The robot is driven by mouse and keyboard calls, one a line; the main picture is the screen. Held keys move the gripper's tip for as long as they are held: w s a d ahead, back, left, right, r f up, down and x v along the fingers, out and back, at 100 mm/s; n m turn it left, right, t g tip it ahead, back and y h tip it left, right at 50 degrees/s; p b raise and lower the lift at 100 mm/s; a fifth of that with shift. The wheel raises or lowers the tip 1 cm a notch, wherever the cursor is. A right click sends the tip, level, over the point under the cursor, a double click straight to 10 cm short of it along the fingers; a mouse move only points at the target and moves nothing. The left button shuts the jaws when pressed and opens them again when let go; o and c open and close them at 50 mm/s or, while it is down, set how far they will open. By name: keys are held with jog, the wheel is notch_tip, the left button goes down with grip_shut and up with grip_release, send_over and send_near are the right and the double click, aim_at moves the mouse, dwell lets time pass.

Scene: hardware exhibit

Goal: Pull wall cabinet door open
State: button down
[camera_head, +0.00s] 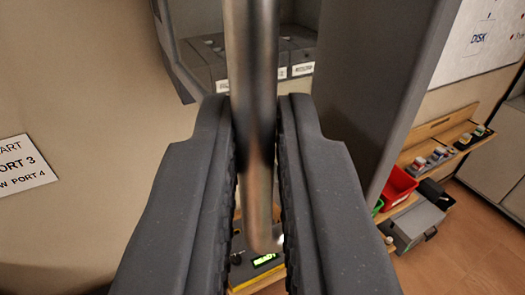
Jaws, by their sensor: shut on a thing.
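My gripper (256,112) is shut on a vertical round metal bar, the door handle (250,45). Its two dark ribbed fingers lie on either side of the bar, and the bar's lower end shows between them. The grey wall cabinet door (372,85) stands ajar to the right of the handle. Through the gap at the left I see inside the wall cabinet (172,45), where grey labelled boxes (205,65) sit. Where the handle joins the door is not visible.
A wooden shelf (440,128) with small jars, a red bin (397,187) and a grey box (415,222) are at the right. A device with a green READY display (265,260) is below. A sign (25,165) hangs on the left wall. Floor shows lower right.

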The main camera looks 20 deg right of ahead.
jog(key=shift+w+a+f, duration=0.1)
dwell(0.7)
jog(key=c, duration=1.8)
grip_release()
jog(key=shift+c, duration=0.2)
jog(key=o, duration=0.4)
jog(key=shift+w+f, duration=0.1)
jog(key=shift+w, duration=0.2)
jog(key=shift+c, duration=0.2)
jog(key=shift+s, duration=0.2)
jog(key=p+v, duration=0.1)
jog(key=v, duration=1.2)
jog(key=shift+s+a+p, duration=0.2)
jog(key=shift+s+p, duration=0.15)
jog(key=shift+p, duration=0.05)
